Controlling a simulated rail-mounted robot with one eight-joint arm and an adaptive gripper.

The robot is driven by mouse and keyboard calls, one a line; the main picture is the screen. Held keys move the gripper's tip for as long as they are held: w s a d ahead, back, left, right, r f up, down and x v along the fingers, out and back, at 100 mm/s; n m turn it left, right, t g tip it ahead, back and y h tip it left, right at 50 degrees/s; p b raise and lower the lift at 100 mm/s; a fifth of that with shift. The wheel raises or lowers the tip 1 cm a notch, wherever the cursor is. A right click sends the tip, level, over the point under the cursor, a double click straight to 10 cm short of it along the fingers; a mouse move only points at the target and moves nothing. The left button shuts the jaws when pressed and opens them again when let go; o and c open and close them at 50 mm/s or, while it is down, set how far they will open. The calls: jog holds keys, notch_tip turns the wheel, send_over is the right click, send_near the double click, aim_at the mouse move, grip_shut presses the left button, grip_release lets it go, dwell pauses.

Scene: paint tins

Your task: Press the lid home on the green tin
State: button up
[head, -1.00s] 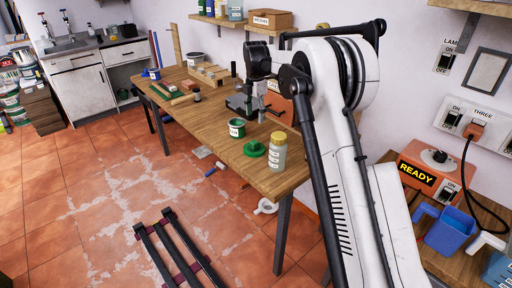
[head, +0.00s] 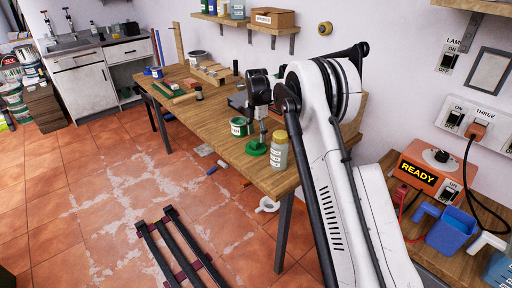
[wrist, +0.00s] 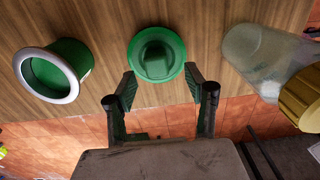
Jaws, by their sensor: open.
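The green tin (head: 238,127) stands on the wooden workbench near its front edge. In the wrist view the tin (wrist: 83,58) is at left, its silver rim showing and its top uncovered. The green lid (head: 254,149) lies on the bench beside the tin, apart from it. In the wrist view the lid (wrist: 157,42) is in the middle, with a raised block grip on top. My gripper (wrist: 161,78) is open and empty, its fingertips around the near part of the lid in the picture. In the head view my gripper (head: 262,138) is just above the lid; contact cannot be told.
A clear jar with a yellow cap (head: 279,152) stands close to the right of the lid. The workbench (head: 205,117) has its front edge near the tin. A dark tool, partly hidden by my arm, stands behind. Wood pieces (head: 207,75) lie farther back.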

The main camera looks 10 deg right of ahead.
aim_at(256, 140)
jog(key=f, duration=0.4)
jog(key=shift+w+a+f, duration=0.1)
jog(key=shift+w, duration=0.15)
jog(key=c, duration=1)
jog(key=shift+c, duration=0.2)
jog(key=shift+r, duration=0.2)
jog(key=shift+r, duration=0.25)
jog(key=r, duration=0.3)
jog(key=shift+s+a+r, duration=0.15)
jog(key=shift+a+r, duration=0.15)
jog(key=shift+r, duration=0.05)
jog(key=s+a+r, duration=0.5)
jog(key=a+r, duration=0.1)
jog(key=a, duration=0.3)
jog(key=shift+s+a+r, duration=0.25)
jog(key=shift+s, duration=0.05)
